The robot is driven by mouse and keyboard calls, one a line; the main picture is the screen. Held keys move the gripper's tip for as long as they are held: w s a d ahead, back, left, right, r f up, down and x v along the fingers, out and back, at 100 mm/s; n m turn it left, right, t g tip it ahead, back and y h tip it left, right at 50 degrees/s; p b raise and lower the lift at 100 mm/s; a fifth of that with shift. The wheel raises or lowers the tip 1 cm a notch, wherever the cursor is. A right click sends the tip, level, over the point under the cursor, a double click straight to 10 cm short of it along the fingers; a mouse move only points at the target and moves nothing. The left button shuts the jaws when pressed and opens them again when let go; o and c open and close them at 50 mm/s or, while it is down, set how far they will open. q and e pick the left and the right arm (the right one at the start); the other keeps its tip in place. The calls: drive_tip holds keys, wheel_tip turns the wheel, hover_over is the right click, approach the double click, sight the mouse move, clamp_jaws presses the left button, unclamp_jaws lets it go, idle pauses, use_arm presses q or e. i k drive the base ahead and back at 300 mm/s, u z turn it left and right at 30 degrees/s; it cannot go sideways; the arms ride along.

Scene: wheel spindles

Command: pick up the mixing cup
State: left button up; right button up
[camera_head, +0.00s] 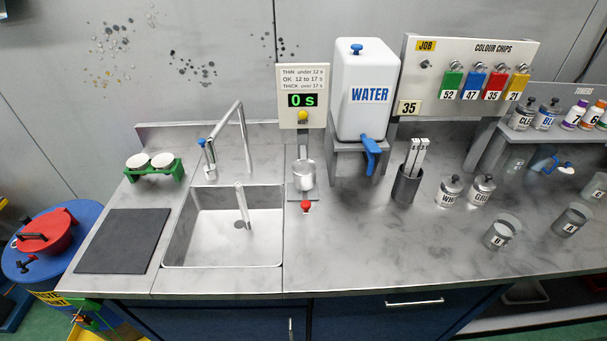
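All three look upright. I cannot tell which of them is the mixing cup, and no label names one. Neither of my grippers shows in this view.
Two lidded metal tins (450,191) stand left of the cups. A dark holder with pale sticks (407,184), a WATER tank (364,95) and a timer (302,97) above a metal cup (304,176) stand further left. A sink (225,228) and dark mat (124,241) follow. The front middle counter is clear.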

sight(574, 218)
drive_tip(key=u, duration=0.2)
drive_tip(key=k, duration=0.85)
drive_tip(key=z, duration=0.65)
drive_tip(key=i, duration=0.5)
drive_tip(key=z, duration=0.05)
